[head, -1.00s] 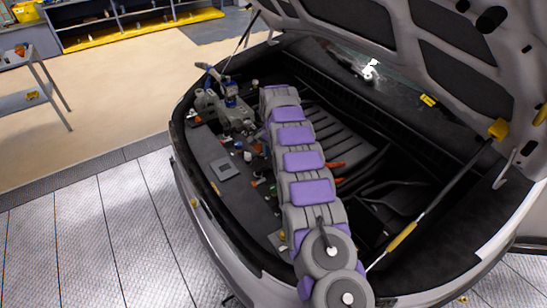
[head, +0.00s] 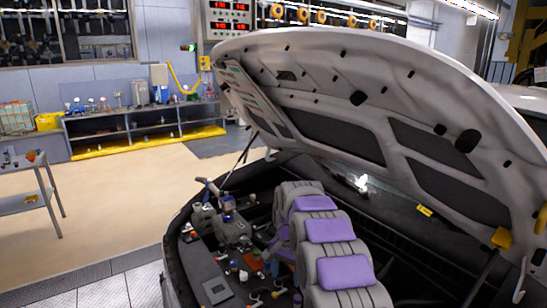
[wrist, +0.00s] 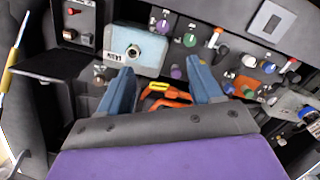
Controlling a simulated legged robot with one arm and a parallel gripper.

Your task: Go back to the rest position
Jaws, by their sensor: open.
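My gripper (wrist: 163,84) shows in the wrist view with its two blue fingers spread apart and nothing held between them. Beyond the gap are orange handles (wrist: 165,98), one with a yellow part. A pale blue box with a round port (wrist: 135,50) lies just past the left finger. In the head view my purple and grey arm reaches into the open engine bay (head: 185,262) and bends down at its far end. My gripper cannot be made out there.
The raised hood (head: 345,85) hangs over the bay, close above my arm. Colored knobs and caps (wrist: 250,82) crowd the bay panel. A grey cart (head: 35,195) stands at the left, a shelf bench (head: 145,130) at the back. The floor between is clear.

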